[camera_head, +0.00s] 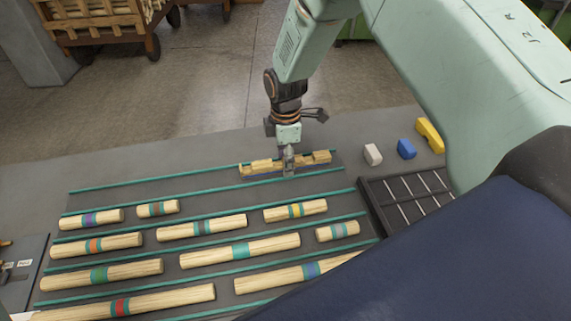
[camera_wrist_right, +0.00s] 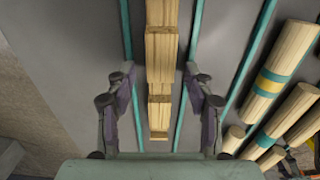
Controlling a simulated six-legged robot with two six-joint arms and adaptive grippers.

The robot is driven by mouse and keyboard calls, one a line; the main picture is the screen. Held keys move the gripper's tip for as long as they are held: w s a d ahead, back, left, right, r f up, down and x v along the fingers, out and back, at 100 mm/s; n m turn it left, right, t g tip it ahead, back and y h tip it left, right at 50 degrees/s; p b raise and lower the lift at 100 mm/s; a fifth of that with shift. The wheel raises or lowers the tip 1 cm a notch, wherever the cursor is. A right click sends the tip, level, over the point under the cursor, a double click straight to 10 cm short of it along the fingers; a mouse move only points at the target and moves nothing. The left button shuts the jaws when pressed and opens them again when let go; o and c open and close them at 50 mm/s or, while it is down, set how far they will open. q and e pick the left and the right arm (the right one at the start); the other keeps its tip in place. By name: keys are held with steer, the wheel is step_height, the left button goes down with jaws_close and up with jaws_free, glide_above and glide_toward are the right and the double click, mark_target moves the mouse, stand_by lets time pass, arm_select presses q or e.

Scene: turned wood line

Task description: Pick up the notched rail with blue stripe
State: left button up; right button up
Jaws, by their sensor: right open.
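The notched rail (camera_head: 262,166) is a pale wooden bar with cut-outs, lying in the far lane of the grey table between teal strips. A thin blue line shows along its near lower edge. My right gripper (camera_head: 289,168) points down over the middle of the rail. In the right wrist view, the rail (camera_wrist_right: 161,60) runs lengthwise between the open fingers of that gripper (camera_wrist_right: 160,82), with a gap on each side. The blue stripe cannot be made out there. The gripper hides a short middle part of the rail in the head view. My left gripper is out of view.
Several round wooden rods with coloured bands, such as a yellow-banded one (camera_head: 295,210), lie in nearer lanes. A dark divided tray (camera_head: 365,190) is at the right. White (camera_head: 373,154), blue (camera_head: 407,149) and yellow (camera_head: 430,135) blocks stand behind it. The far lane's left is clear.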

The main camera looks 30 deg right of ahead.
steer(key=shift+s+d, duration=0.15)
steer(key=shift+d, duration=0.1)
steer(key=c, duration=0.3)
steer(key=shift+a, duration=0.25)
steer(key=c, duration=0.6)
steer(key=shift+d, duration=0.2)
jaws_close()
steer(key=shift+a+r, duration=0.1)
steer(key=shift+r, duration=0.15)
step_height(320, 180, up, 9)
steer(key=shift+f, duration=0.2)
steer(key=shift+r, duration=0.45)
